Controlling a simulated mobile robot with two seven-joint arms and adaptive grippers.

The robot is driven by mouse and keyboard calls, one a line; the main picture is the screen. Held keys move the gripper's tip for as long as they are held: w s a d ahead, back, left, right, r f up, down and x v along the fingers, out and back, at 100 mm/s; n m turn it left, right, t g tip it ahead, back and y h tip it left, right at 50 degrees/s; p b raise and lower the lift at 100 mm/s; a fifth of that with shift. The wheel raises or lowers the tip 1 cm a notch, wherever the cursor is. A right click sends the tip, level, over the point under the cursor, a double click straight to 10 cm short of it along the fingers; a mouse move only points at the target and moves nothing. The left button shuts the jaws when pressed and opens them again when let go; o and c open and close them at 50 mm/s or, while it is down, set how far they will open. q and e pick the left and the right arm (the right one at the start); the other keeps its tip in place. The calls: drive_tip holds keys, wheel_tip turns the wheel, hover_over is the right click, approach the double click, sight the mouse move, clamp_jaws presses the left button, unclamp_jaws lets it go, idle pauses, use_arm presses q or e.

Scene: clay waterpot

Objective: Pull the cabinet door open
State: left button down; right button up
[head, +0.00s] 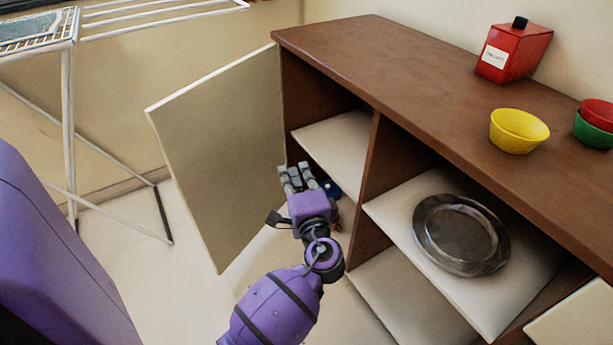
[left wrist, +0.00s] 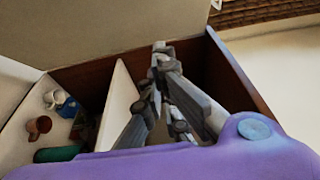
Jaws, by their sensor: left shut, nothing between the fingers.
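The cabinet door (head: 222,150) stands swung well out from the left front of the brown cabinet (head: 400,50), its pale inner face showing. My left gripper (head: 297,176) is shut and empty. It is in front of the open left compartment, between the door and the middle divider. In the left wrist view my left gripper's fingers (left wrist: 162,62) come together over the compartment, with the pale door panel (left wrist: 110,32) across the top. Whether the gripper touches the door is unclear. My right gripper is out of view.
A dark round plate (head: 461,236) lies on the middle shelf. A red canister (head: 512,52) and a yellow bowl (head: 517,131) stand on the cabinet top. A white drying rack (head: 68,120) stands left. A brown cup (left wrist: 39,127) and a blue mug (left wrist: 67,106) are in the left compartment.

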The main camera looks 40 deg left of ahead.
use_arm(q)
drive_tip(key=shift+s+a, duration=0.1)
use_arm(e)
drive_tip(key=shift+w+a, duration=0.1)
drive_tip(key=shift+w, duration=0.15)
